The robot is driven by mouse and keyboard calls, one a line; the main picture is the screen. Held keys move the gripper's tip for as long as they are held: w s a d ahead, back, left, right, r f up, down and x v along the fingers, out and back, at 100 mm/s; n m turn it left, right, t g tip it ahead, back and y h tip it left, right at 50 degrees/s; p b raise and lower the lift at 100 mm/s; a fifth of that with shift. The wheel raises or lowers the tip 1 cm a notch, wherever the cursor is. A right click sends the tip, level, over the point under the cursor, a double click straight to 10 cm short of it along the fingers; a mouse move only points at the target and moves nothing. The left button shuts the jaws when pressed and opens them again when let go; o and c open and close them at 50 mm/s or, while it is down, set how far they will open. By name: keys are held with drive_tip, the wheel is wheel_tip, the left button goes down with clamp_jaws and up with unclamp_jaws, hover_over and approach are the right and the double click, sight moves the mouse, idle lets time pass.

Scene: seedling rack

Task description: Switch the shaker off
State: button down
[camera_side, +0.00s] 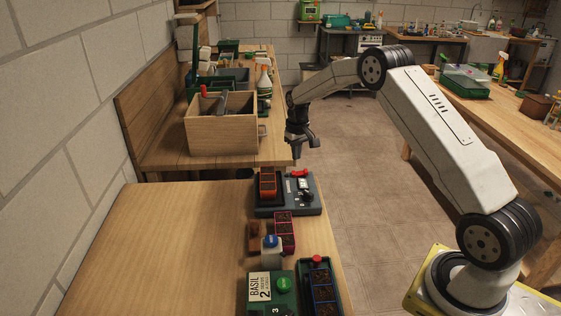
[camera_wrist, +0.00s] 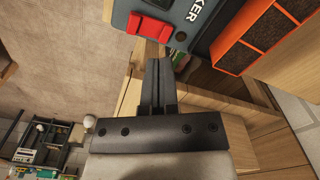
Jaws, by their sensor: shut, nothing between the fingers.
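The shaker (camera_side: 290,208) is a dark blue-grey box at the right edge of the near bench in the side view, with an orange-rimmed cell tray (camera_side: 267,184) on top. Its red switch (camera_side: 299,173) sits at the far right end. In the wrist view the shaker (camera_wrist: 196,18) is at the top with letters "KER", and the red switch (camera_wrist: 150,25) is a two-part rocker; I cannot tell which side is down. My gripper (camera_side: 302,147) hangs above and beyond the shaker, apart from it. In the wrist view its fingers (camera_wrist: 158,65) are together and empty, just below the switch.
A red-rimmed cell strip (camera_side: 285,228), a blue-topped bottle (camera_side: 271,246) and a green box labelled Basil 2 (camera_side: 268,293) stand nearer on the bench. A wooden crate (camera_side: 222,137) is on the far bench. The near bench's left part is clear.

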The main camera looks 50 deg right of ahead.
drive_tip(key=shift+r, duration=1.05)
drive_tip(key=shift+a, duration=0.1)
drive_tip(key=shift+s+a+r, duration=0.1)
drive_tip(key=shift+a+r, duration=0.05)
drive_tip(key=shift+a, duration=0.05)
drive_tip(key=s+a+r+n+t, duration=0.1)
drive_tip(key=s+a, duration=0.9)
drive_tip(key=s, duration=0.2)
drive_tip(key=s+a+r+n+t, duration=0.1)
drive_tip(key=s+a+r+n, duration=0.1)
drive_tip(key=s+a, duration=0.8)
drive_tip(key=s, duration=0.3)
drive_tip(key=shift+s+a+r+t, duration=0.15)
drive_tip(key=shift+a+r+t, duration=0.1)
drive_tip(key=shift+r+t, duration=0.05)
